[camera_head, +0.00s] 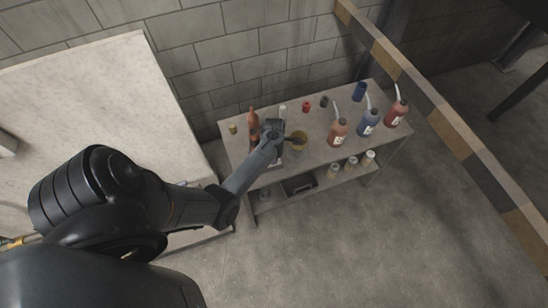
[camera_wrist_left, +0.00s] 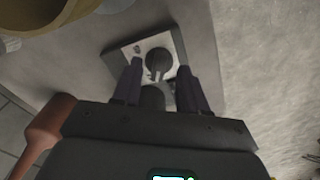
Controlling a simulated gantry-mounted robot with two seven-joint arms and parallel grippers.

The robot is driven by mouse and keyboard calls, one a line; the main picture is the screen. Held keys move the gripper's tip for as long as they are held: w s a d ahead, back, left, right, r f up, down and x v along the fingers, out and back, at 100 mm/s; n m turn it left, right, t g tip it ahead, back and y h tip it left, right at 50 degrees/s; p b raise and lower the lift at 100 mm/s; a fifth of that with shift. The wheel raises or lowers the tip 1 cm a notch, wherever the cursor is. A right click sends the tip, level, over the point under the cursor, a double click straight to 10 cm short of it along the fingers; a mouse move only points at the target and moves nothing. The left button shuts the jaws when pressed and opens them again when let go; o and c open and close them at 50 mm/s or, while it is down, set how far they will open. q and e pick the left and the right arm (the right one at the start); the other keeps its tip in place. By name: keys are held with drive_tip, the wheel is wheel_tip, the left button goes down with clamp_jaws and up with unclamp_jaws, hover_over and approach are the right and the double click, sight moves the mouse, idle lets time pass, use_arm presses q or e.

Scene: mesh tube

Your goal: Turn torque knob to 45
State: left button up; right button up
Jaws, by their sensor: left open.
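The torque knob (camera_wrist_left: 158,62) is a dark round knob on a light square plate (camera_wrist_left: 126,50) with a dark edge, seen in the left wrist view. My left gripper (camera_wrist_left: 158,78) is open, with one dark finger on each side of the knob's near part. I cannot tell whether the fingers touch the knob. In the head view my left arm comes in from the left and my left gripper (camera_head: 272,135) is over the left part of the table, hiding most of the knob's plate. My right gripper is not in view.
Small jars (camera_head: 351,163) stand on the lower shelf. A striped rail (camera_head: 440,108) runs along the right.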

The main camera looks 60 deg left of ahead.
use_arm(q)
drive_tip(key=shift+f, duration=0.8)
clamp_jaws()
